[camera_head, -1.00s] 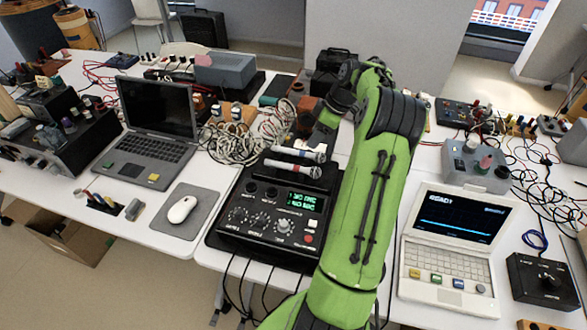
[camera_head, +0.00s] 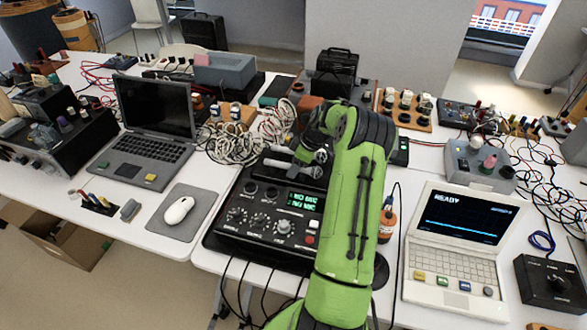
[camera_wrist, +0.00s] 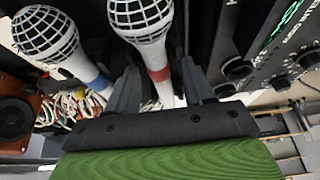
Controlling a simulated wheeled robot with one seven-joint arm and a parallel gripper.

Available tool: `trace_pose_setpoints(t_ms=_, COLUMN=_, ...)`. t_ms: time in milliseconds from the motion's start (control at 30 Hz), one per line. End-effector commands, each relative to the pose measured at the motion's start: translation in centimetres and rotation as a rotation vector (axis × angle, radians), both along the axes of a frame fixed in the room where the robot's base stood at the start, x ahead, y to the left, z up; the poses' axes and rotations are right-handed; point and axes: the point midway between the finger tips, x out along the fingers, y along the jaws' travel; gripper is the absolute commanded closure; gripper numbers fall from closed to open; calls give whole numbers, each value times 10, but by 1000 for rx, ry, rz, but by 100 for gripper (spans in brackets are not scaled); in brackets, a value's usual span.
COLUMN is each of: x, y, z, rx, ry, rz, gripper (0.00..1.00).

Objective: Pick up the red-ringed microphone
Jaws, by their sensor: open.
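The red-ringed microphone (camera_wrist: 157,60) has a white body, a wire-mesh head and a red band. In the wrist view it lies between the two dark fingers of my open gripper (camera_wrist: 160,75), with a finger on each side. I cannot tell whether either finger touches it. A similar microphone with a blue band (camera_wrist: 60,45) lies to its left, outside the fingers. In the head view my gripper is down at the microphones behind the black console (camera_head: 272,222), and my arm and gripper partly hide them.
A laptop (camera_head: 160,115) and tangled white cables (camera_head: 235,143) are left of the microphones. A mouse (camera_head: 179,210) lies on a grey pad. A white portable computer (camera_head: 458,240) is right of my arm. Boxes and electronics crowd the back.

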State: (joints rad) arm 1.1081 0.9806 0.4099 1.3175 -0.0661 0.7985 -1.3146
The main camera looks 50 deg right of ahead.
Motion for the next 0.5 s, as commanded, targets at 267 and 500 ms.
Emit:
trace_pose_setpoints(t_ms=267, x=0, y=0, z=1, rx=0, ry=0, rz=0, gripper=83)
trace_pose_setpoints(t_ms=500, x=0, y=0, z=1, rx=0, ry=0, rz=0, gripper=100)
